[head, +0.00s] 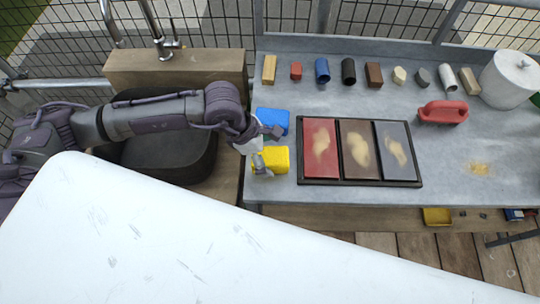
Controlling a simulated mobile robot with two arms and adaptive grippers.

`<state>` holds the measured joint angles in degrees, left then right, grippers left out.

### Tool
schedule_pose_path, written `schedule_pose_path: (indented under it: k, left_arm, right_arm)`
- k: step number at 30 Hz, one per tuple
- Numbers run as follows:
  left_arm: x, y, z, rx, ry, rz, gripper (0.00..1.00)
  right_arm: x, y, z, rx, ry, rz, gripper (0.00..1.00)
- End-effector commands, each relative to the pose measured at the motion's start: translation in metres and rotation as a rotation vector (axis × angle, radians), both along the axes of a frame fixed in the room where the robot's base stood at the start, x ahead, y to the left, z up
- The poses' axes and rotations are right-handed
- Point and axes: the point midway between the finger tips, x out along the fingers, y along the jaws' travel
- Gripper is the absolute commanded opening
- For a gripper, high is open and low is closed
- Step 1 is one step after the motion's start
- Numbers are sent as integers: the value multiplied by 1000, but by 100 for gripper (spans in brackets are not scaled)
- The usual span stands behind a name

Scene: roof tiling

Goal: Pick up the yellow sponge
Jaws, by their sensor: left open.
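The yellow sponge (278,159) lies on the grey counter, left of the tray of tiles. My left gripper (268,153) reaches in from the left and is open at the sponge's left end. One finger shows by the lower left of the sponge and another near its upper side, by the blue block. I cannot tell whether the fingers touch the sponge. A blue block (272,120), perhaps another sponge, lies just behind the yellow one. My right gripper is not in view.
A dark tray (300,181) holds red, brown and grey dusty tiles. A row of small blocks and cylinders (348,72) stands at the back. A black sink (172,165) lies left. The right counter is mostly clear.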

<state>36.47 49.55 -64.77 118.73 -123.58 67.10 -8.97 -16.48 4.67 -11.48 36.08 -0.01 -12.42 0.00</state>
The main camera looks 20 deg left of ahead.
Motion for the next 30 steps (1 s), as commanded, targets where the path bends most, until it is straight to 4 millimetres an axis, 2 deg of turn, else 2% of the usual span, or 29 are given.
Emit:
schedule_pose_path:
  k: [5,13,22,30]
  left_arm:
    - [3,-8,-18,-1,1,0,94]
    - [3,-8,-20,-1,-1,0,92]
    - [3,-8,-20,-1,-1,0,42]
    - [3,-8,-19,-1,-1,0,40]
  right_arm:
    - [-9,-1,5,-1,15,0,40]
    - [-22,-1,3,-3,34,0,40]
    - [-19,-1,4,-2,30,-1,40]
    - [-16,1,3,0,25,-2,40]
